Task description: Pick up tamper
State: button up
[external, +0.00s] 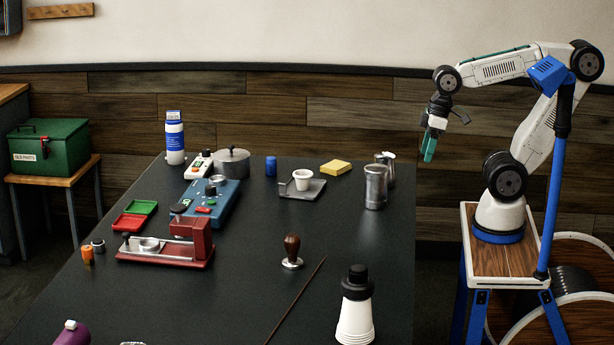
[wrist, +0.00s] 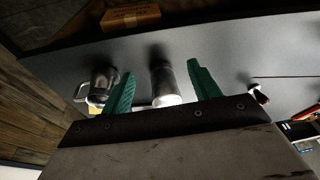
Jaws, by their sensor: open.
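The tamper (external: 291,252) stands upright on the dark table, with a brown wooden handle on top and a round metal base below. A small dark and pale thing at the right of the wrist view looks like the tamper (wrist: 259,93); it is dim and small there. My gripper (external: 431,147) hangs high beside the table's right edge, pointing down, well apart from the tamper. In the wrist view its two green fingers (wrist: 160,82) are spread. A metal canister shows between them, below and not held.
The metal canister (external: 375,187) and a metal pitcher (external: 386,166) stand at the table's right edge. A thin stick (external: 297,299) lies right of the tamper, and a black-and-white bottle (external: 356,306) stands in front. A red device (external: 172,247) is to the left.

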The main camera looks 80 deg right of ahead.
jog(key=w+a+n+t+y, duration=0.2)
jog(key=w+a, duration=0.6)
jog(key=w, duration=0.1)
jog(key=n+t+y, duration=0.1)
jog(key=t+y, duration=0.1)
jog(key=t, duration=0.5)
send_near(292, 242)
jog(key=shift+w+d+f, duration=0.25)
jog(key=shift+w+f, duration=0.15)
jog(key=shift+f, duration=0.15)
jog(key=shift+w+d+f, duration=0.3)
jog(key=shift+w+f, duration=0.15)
jog(key=shift+f, duration=0.1)
jog(key=shift+w+a+f, duration=0.1)
jog(key=shift+w+a, duration=0.05)
jog(key=shift+a, duration=0.05)
jog(key=x, duration=0.7)
jog(key=shift+w, duration=0.35)
jog(key=c, duration=1.2)
